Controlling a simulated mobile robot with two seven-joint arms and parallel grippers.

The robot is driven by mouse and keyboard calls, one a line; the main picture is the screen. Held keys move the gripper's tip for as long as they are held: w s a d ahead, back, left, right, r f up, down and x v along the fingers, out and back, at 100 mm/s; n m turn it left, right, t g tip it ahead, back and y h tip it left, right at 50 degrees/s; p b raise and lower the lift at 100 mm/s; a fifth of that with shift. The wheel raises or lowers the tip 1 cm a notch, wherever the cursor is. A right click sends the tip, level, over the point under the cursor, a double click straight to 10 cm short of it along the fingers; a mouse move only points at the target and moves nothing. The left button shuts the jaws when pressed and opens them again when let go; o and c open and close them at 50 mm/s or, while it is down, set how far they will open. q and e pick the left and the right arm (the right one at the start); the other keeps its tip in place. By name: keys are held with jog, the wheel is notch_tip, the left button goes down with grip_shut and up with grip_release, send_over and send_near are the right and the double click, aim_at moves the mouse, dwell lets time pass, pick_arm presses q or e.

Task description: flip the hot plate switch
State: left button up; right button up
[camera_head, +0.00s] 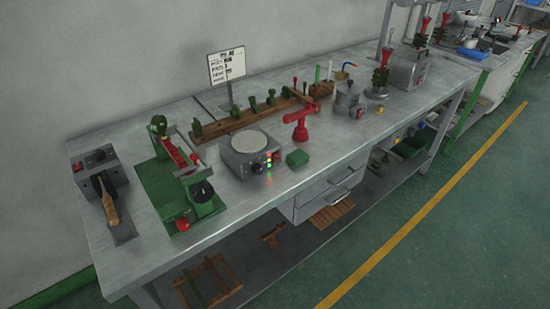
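The hot plate (240,165) is a grey box with a round pale top plate (249,141), standing on the metal bench near its front edge. Its front panel has a dark knob (256,168), small lit green and orange lights, and a small red part that looks like the switch (276,155). The switch's position is too small to tell. Neither of my grippers is in view.
The metal bench (330,160) also holds a green press (165,190) to the left and a dark box with a wooden-handled tool (112,205). A small green block (297,158) and a red stand (300,120) are close on the right. Green floor (420,230) is clear in front.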

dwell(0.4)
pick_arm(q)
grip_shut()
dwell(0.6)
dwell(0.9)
